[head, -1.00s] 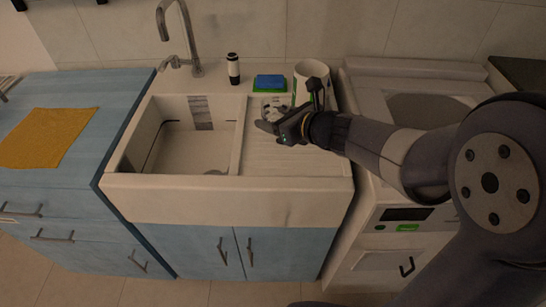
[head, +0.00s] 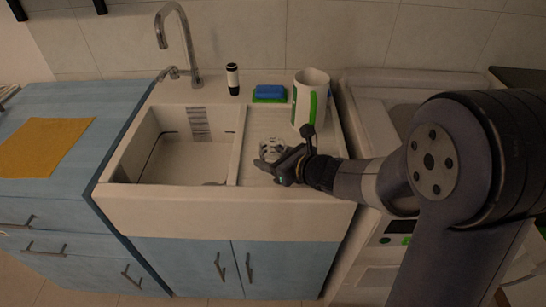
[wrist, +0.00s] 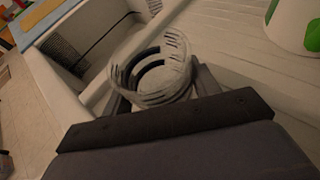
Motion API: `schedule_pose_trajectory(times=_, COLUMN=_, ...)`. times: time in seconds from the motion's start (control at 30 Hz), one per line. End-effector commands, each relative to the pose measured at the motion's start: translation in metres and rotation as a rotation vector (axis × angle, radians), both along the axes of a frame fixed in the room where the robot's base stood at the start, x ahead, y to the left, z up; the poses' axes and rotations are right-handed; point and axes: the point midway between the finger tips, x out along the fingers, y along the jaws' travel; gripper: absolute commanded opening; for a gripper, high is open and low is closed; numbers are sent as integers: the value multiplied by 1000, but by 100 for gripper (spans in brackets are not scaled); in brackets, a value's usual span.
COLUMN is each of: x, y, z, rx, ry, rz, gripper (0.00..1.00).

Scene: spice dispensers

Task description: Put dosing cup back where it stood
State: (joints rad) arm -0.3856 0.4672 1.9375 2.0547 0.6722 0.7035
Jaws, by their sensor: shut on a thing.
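The dosing cup (head: 271,149) is a small clear cup with dark markings. It also shows in the wrist view (wrist: 150,72), where its open rim faces the camera. My gripper (head: 270,163) is shut on the cup, with the cup between its fingers. In the head view it is over the front part of the ribbed drainboard (head: 262,121), right of the sink basin. Whether the cup touches the drainboard cannot be told. The fingers hide the lower part of the cup.
A white mug with green marks (head: 309,98) stands on the drainboard behind my gripper. A blue and green sponge (head: 269,93) and a black and white bottle (head: 232,79) stand at the back, near the faucet (head: 178,40). The sink basin (head: 187,158) is left.

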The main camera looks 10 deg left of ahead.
Motion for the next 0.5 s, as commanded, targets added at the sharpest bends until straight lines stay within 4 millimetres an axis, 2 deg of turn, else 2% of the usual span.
schedule_pose_trajectory(times=0.17, x=0, y=0, z=-5, rx=0, ry=-1, rz=0, gripper=31)
schedule_pose_trajectory(times=0.2, x=0, y=0, z=-3, rx=0, ry=-1, rz=0, gripper=61)
schedule_pose_trajectory(times=0.43, x=0, y=0, z=-3, rx=0, ry=-1, rz=0, gripper=79)
schedule_pose_trajectory(times=0.5, x=0, y=0, z=-3, rx=0, ry=0, rz=0, gripper=79)
